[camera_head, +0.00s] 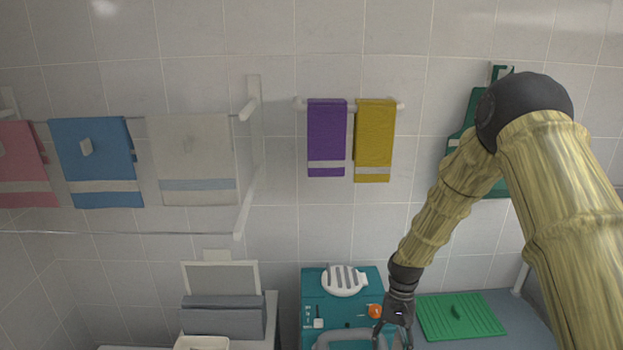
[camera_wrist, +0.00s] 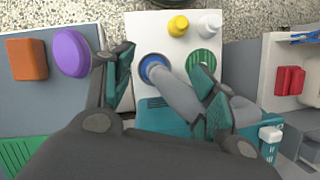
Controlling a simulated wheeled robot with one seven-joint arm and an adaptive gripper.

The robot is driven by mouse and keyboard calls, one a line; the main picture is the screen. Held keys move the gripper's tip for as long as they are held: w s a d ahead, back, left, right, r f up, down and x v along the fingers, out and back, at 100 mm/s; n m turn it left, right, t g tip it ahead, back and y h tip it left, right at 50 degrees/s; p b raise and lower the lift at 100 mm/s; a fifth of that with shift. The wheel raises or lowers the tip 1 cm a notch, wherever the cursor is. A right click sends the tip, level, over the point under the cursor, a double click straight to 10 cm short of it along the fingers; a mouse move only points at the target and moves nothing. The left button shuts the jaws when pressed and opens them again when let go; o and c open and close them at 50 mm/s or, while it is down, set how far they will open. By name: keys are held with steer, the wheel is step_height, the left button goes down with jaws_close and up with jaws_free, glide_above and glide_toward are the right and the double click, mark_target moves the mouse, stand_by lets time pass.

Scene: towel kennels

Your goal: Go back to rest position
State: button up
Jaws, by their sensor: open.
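My arm reaches down from the right in the head view, bent at a dark elbow joint. My gripper (camera_head: 393,338) is low in that view, in front of the teal unit (camera_head: 313,290) and beside a grey curved piece (camera_head: 340,335). In the wrist view my gripper (camera_wrist: 165,98) has its teal-padded fingers spread apart. A grey tube-like piece (camera_wrist: 180,97) shows between the fingers, with a blue round part (camera_wrist: 152,67) at its far end. I cannot tell whether the fingers touch it. The fingers hold nothing that I can make out.
A green mat (camera_head: 460,316) lies right of my gripper. Purple (camera_head: 326,135) and yellow (camera_head: 375,138) towels hang on the wall. An orange block (camera_wrist: 27,60), a purple oval (camera_wrist: 71,53), a yellow bottle (camera_wrist: 178,26) and a red block (camera_wrist: 290,81) lie around in the wrist view.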

steer(key=s+f+t+b, duration=0.1)
steer(key=s+f, duration=0.9)
steer(key=f, duration=0.3)
steer(key=s+d+f+n+t+b, duration=0.1)
steer(key=s+f, duration=0.3)
steer(key=s, duration=0.9)
steer(key=s+d+f+n+t+h+b, duration=0.1)
steer(key=s+f, duration=0.4)
steer(key=s, duration=0.8)
steer(key=shift+s+n+t+b, duration=0.4)
steer(key=shift+n+t+b, duration=0.1)
steer(key=shift+n, duration=0.1)
steer(key=shift+f, duration=0.1)
